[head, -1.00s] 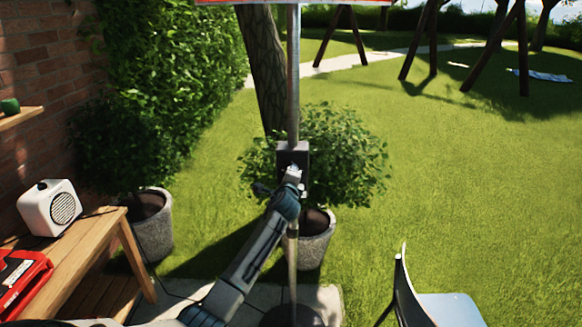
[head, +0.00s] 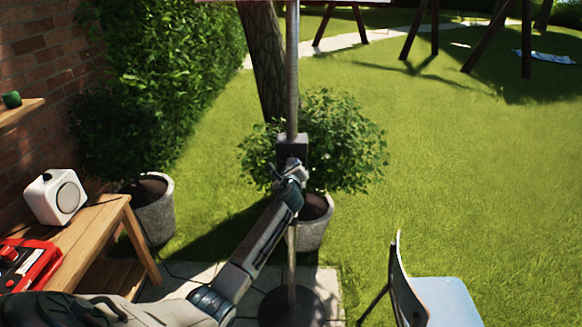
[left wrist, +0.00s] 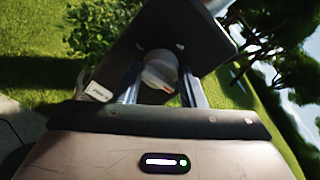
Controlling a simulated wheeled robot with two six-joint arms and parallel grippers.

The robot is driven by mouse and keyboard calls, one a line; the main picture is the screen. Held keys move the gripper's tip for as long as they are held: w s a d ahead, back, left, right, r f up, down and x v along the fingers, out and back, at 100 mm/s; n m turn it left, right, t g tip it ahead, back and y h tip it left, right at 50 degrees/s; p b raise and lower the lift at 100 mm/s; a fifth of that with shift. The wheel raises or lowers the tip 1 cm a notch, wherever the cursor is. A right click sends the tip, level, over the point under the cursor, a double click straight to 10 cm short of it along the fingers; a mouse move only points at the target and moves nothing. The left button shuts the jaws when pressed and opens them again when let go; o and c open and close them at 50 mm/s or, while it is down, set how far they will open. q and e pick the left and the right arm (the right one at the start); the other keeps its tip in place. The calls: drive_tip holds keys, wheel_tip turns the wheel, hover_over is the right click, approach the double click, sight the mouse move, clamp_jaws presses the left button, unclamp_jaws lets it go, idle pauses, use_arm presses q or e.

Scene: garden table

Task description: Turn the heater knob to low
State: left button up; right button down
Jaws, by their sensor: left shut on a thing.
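The heater's dark control box (head: 292,147) is mounted on a metal pole in the middle of the head view. In the left wrist view the box (left wrist: 212,42) appears as a tilted dark plate with a round pale knob (left wrist: 160,68) on it. My left gripper (head: 293,170) is at the front of the box, and in the wrist view its two fingers (left wrist: 160,86) stand on either side of the knob, shut on it. A small reddish mark shows on the knob. The gripper hides the knob in the head view. My right gripper is in neither view.
A wooden bench (head: 95,225) with a white speaker-like box (head: 55,197) and a red case (head: 28,265) stands at left. Potted shrubs (head: 315,225) stand behind the pole. A chair (head: 440,300) is at front right.

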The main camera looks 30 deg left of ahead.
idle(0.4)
use_arm(q)
drive_tip(key=o, duration=1)
drive_tip(key=shift+b+v, duration=1.5)
drive_tip(key=shift+v, duration=3.9)
drive_tip(key=shift+f, duration=0.1)
